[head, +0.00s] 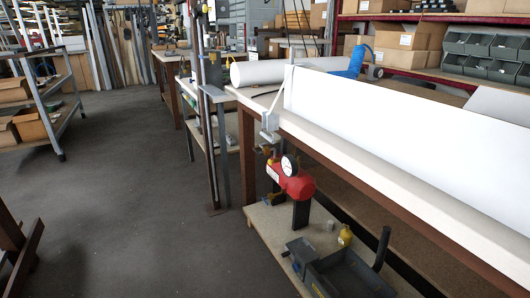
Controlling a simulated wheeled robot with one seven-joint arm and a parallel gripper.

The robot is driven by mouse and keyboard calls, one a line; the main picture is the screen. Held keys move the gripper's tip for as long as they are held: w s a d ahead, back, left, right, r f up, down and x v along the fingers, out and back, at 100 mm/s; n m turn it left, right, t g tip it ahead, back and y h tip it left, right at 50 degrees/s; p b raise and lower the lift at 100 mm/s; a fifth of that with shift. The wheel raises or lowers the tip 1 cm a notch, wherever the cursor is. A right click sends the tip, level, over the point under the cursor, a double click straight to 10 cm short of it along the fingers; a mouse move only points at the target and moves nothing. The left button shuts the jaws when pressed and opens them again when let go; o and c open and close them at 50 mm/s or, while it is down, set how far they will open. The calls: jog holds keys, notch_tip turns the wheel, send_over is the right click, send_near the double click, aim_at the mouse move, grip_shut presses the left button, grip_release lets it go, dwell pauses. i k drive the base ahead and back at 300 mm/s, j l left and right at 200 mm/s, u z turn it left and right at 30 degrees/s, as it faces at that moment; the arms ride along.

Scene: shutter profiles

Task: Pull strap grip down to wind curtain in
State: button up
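A tall narrow upright frame (206,140) stands on the floor at the left end of the workbench in the head view. A dark strap-like band runs down it, and a grey plate (211,70) sits on its upper part. I cannot make out which part is the strap grip. A white roll (268,72) lies on the bench behind a long white panel (400,112). I cannot tell whether either one is the curtain. My gripper is not in view.
The white-topped workbench (400,188) fills the right side. Its lower shelf (262,228) holds a red device with a gauge (292,180) and a dark vice-like tool (335,270). A cart (62,118) stands left. The grey floor (130,190) between is clear.

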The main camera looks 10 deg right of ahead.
aim_at(273, 140)
jog(key=k+j, duration=0.1)
jog(key=j, duration=0.2)
jog(key=k+j+z, duration=0.2)
jog(key=j, duration=0.15)
jog(key=j+z, duration=0.25)
jog(key=k+j+z, duration=0.2)
jog(key=j, duration=0.15)
jog(key=z, duration=2.35)
jog(key=u, duration=0.85)
jog(key=j+u, duration=0.2)
jog(key=u, duration=0.2)
jog(key=i+j, duration=0.2)
jog(key=j, duration=0.2)
jog(key=i+j, duration=0.2)
jog(key=j, duration=0.2)
jog(key=i+j, duration=0.15)
jog(key=j, duration=0.25)
